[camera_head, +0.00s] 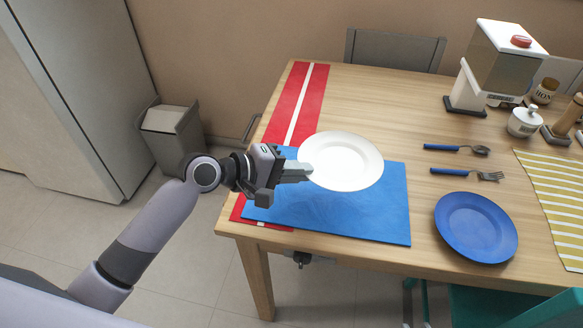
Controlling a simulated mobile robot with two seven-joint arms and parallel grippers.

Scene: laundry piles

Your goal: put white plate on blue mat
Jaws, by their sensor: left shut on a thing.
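The white plate (345,160) is round and shows over the far part of the blue mat (350,220), reaching a little past the mat's far edge. My left gripper (306,171) comes in from the left and is shut on the plate's left rim. I cannot tell whether the plate touches the mat or is held just above it. The mat lies flat near the table's front left corner, partly over a red runner. My right gripper is not in view.
The red runner with a white stripe (298,100) lies along the table's left side. A blue plate (476,228), fork (468,174) and spoon (457,149) lie to the right. A dispenser (492,70) and jars stand at the back right. The table's back middle is clear.

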